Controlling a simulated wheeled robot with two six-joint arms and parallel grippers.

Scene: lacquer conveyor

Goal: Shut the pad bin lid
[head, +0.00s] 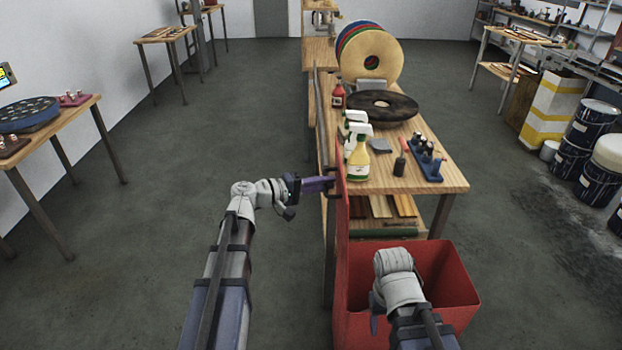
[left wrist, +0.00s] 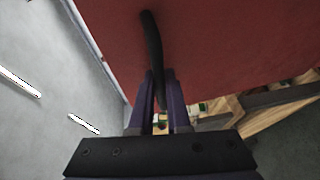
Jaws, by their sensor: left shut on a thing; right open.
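The red pad bin (head: 455,275) stands at the lower right of the head view with its top open. Its red lid (head: 342,240) stands upright along the bin's left side, seen nearly edge-on. In the left wrist view the lid's broad red face (left wrist: 220,45) fills the top, with a curved black handle (left wrist: 151,40) on it. My left gripper (head: 328,184) is at the lid's left face, and its purple fingers (left wrist: 161,95) are shut on the handle. My right arm's wrist is over the bin opening; its gripper fingers do not show.
A wooden workbench (head: 440,180) stands behind the bin, holding a yellow spray bottle (head: 358,160), a black disc (head: 382,106) and upright polishing pads (head: 370,55). The floor left of the lid is clear. A side table (head: 50,128) stands at the left.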

